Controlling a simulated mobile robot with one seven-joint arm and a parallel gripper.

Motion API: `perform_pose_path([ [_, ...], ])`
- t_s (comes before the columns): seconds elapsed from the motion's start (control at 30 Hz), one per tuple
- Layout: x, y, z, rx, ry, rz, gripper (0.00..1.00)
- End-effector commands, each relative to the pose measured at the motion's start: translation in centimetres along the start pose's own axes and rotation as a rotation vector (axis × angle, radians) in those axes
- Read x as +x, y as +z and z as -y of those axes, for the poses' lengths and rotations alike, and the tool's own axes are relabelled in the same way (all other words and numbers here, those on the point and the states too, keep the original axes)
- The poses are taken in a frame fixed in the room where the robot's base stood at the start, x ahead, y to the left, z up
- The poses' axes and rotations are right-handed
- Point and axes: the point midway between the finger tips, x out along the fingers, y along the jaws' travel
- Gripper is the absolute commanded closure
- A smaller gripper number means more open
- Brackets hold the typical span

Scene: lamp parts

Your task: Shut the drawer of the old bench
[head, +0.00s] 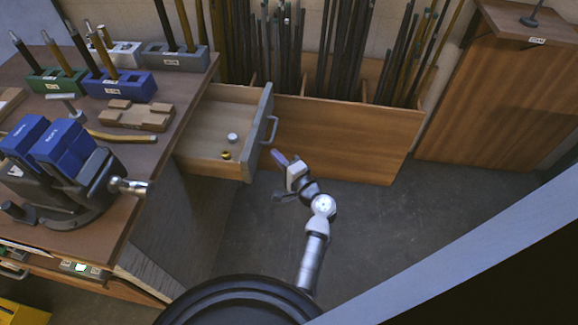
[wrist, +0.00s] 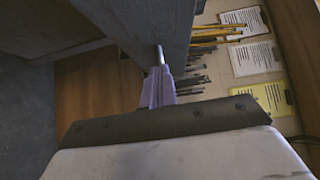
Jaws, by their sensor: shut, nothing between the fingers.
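The drawer (head: 205,125) of the old bench (head: 150,165) stands pulled out, with a grey front (head: 250,152) and a metal bar handle (head: 273,131). A white round piece and a small yellow ring lie inside it. My gripper (head: 279,158) is shut and empty, just outside the drawer front, near the lower end of the handle. In the wrist view, the purple fingers (wrist: 158,88) point toward the grey drawer front (wrist: 165,22), and part of the handle (wrist: 160,55) shows at their tips. I cannot tell whether they touch it.
A wooden bin (head: 340,140) holding many upright rods stands behind and right of the drawer. A wooden cabinet (head: 495,105) is at the far right. A blue vise (head: 62,145) and tool blocks sit on the bench top. The floor (head: 380,220) right of my arm is clear.

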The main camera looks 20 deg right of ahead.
Motion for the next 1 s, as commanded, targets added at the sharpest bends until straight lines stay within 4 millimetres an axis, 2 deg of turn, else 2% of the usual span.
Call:
perform_pose_path([
  [0.07, 0.9, 1.2, 0.2, 0.001, 0.002, 0.004, 1.00],
  [0.2, 2.0, 2.2, 0.1, 0.001, 0.001, 0.001, 1.00],
  [0.77, 2.6, 2.9, -0.1, -0.001, 0.000, 0.000, 1.00],
  [1.0, 4.3, 4.7, -0.1, -0.001, -0.001, 0.005, 1.00],
])
